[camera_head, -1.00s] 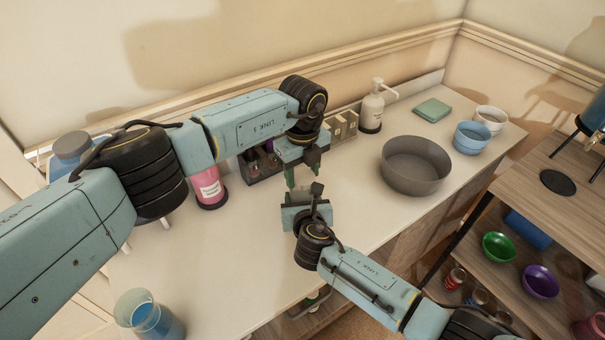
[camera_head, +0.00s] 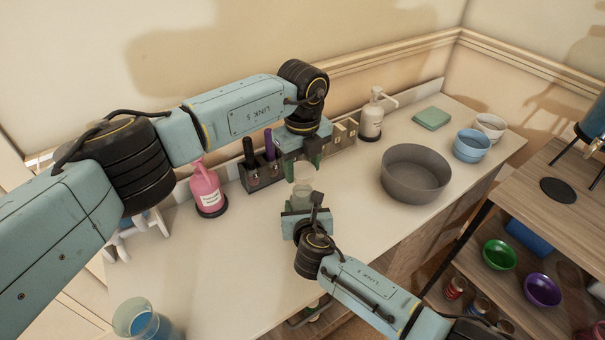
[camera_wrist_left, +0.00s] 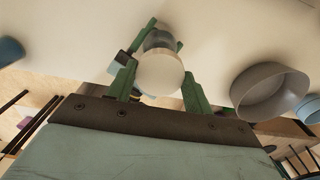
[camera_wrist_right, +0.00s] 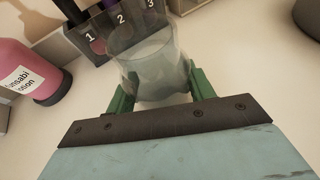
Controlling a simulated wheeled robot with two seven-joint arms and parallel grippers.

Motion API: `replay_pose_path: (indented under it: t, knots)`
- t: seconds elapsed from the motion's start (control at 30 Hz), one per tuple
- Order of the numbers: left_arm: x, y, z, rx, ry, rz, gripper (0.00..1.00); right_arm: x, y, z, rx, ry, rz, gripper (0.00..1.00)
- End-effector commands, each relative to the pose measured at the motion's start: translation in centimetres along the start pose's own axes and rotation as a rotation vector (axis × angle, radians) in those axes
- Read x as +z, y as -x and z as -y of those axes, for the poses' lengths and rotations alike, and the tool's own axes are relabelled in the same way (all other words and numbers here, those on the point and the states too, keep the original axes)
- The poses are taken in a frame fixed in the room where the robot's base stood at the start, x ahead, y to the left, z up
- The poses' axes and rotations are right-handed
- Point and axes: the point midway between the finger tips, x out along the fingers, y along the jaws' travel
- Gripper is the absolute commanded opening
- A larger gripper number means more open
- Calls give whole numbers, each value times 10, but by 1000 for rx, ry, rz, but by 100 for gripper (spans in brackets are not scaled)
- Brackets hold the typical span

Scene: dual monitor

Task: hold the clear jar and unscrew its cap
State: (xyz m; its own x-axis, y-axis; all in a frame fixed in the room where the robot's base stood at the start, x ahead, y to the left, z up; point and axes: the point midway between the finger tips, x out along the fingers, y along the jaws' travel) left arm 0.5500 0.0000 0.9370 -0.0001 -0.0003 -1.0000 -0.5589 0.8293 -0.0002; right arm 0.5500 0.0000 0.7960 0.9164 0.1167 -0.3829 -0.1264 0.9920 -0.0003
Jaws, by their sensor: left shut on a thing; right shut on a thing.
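The clear jar (camera_head: 303,184) is upright near the middle of the counter, and its see-through wall fills the right wrist view (camera_wrist_right: 150,68). My right gripper (camera_head: 302,202) is shut on the jar's body from the front, with its green fingers on either side. The jar's mouth looks open in the right wrist view. My left gripper (camera_head: 302,165) is above and behind the jar, pointing down. In the left wrist view it is shut on the pale round cap (camera_wrist_left: 162,75), and the jar (camera_wrist_left: 160,40) shows beyond it. The cap is hard to make out in the head view.
A numbered rack (camera_head: 262,175) with dark bottles stands behind the jar, with a pink bottle (camera_head: 206,190) to its left. A grey bowl (camera_head: 415,175) is to the right, and a blue-filled beaker (camera_head: 145,318) at the front left. Counter between beaker and jar is clear.

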Motion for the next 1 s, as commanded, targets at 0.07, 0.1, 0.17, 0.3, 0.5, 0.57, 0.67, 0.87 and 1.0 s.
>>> replay_pose_path:
  t: [0.07,0.1,0.17,0.3,0.5,0.57,0.67,0.87,1.0]
  knots:
    - [0,4,0,1,0,-1,24,0,0,0,-1,1,-1,0]
    - [0,4,0,1,1,-1,24,0,0,0,-1,1,-1,0]
    - [0,4,0,1,1,-2,24,0,0,0,-1,1,-1,0]
    - [0,4,0,1,1,-1,24,0,0,0,-1,1,-1,61]
    - [0,4,0,1,1,-1,24,0,0,0,0,0,0,79]
    - [0,4,0,1,1,-1,24,0,0,0,0,0,0,79]
    - [0,4,0,1,0,-1,24,0,0,0,0,0,0,79]
    - [0,10,0,1,0,-1,24,1,11,0,1,1,-1,79]
    - [0,21,0,1,0,-1,24,2,36,0,2,-1,-2,79]
